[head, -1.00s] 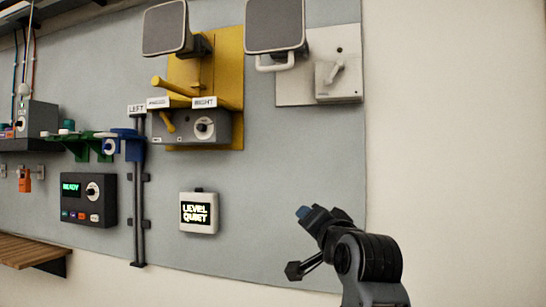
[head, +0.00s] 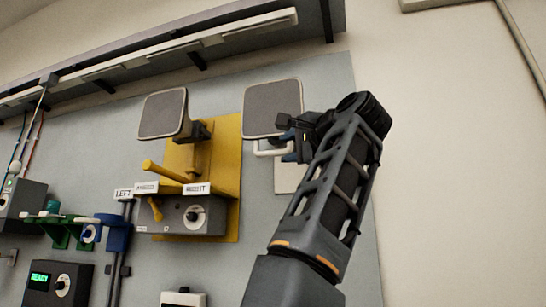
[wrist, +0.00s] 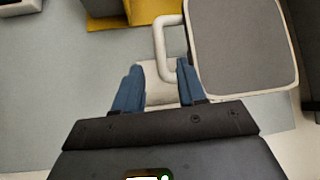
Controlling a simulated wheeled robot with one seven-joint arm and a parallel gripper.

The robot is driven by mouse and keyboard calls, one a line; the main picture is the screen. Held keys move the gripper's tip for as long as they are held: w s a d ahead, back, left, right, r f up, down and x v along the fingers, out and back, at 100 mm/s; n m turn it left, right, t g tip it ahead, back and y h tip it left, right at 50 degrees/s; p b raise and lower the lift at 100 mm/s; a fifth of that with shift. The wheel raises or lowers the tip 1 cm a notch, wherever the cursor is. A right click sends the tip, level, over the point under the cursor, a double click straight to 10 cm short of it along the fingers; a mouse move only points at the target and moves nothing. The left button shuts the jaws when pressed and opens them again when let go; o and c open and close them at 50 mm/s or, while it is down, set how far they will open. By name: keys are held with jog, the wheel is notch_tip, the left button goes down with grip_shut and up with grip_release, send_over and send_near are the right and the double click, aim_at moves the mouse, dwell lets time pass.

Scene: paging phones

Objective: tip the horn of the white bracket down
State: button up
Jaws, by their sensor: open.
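The white bracket's plate (head: 286,178) is on the grey wall panel, partly hidden by my arm. Its horn (head: 272,107) has a square grey face with a pale rim, facing outward. A white loop handle (head: 266,149) hangs below the horn, and it also shows in the wrist view (wrist: 163,42). My gripper (head: 287,147) is open at the handle's right end. In the wrist view my gripper's blue fingers (wrist: 159,68) stand either side of the handle's lower end. I cannot tell whether they touch it. The bracket's knob is hidden behind my arm.
Left of it, a yellow bracket (head: 228,135) carries another square horn (head: 163,114), a yellow lever and a grey box with a dial (head: 194,216). A long shelf rail (head: 200,45) runs above.

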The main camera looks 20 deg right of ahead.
aim_at(276, 153)
jog(key=p+x, duration=0.2)
jog(key=x, duration=0.5)
jog(key=shift+w+p, duration=0.3)
jog(key=shift+p, duration=0.1)
grip_shut()
